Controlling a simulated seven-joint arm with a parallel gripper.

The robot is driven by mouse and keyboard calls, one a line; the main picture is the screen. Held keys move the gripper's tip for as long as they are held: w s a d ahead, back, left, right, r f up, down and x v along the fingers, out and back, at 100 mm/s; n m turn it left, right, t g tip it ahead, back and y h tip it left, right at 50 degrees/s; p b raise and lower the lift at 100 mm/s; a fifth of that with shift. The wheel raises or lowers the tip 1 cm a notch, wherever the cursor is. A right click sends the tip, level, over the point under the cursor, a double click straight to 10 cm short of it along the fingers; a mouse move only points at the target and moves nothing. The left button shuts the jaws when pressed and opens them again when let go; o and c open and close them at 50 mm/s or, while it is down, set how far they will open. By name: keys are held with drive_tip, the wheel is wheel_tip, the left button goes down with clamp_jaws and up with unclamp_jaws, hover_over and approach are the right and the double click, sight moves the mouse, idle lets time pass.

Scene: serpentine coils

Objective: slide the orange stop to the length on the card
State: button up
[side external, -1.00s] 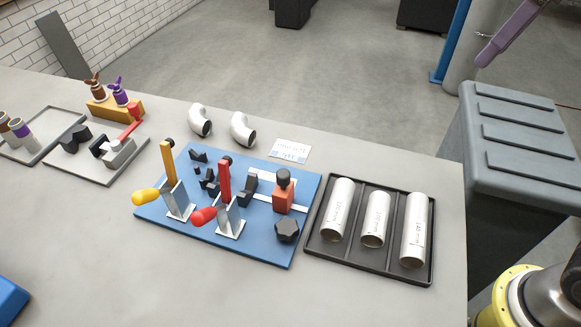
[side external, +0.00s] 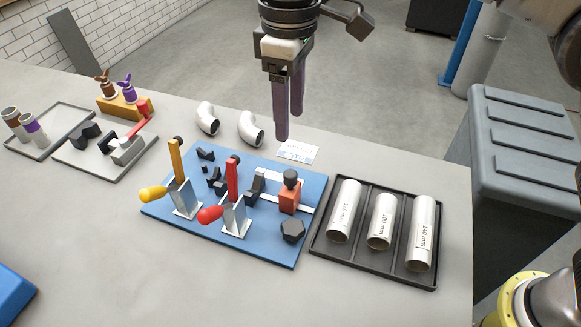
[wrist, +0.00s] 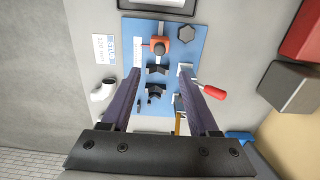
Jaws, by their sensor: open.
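The orange stop (side external: 290,196), a block with a black knob on top, sits on a pale rail on the blue board (side external: 262,248). It also shows in the wrist view (wrist: 158,46), beyond my fingertips. The white card (side external: 297,151) lies on the table behind the board; its writing is too small to read, and it also shows in the wrist view (wrist: 104,48). My gripper (side external: 288,135) hangs above the back of the board, pointing down, with its purple fingers apart and nothing between them. In the wrist view its fingers (wrist: 165,78) spread wide on both sides of the black V-blocks (wrist: 156,90).
A yellow-handled clamp (side external: 154,193) and a red-handled clamp (side external: 211,214) rise from the board. A black star knob (side external: 293,230) lies at its front right. A black tray (side external: 396,273) holds labelled tubes. Two elbows (side external: 250,130) (side external: 207,118) stand behind the board.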

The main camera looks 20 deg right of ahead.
sight(290, 173)
wheel_tip(290, 173, down, 13)
drive_tip(key=shift+r, duration=0.1)
idle(0.3)
clamp_jaws()
idle(1.4)
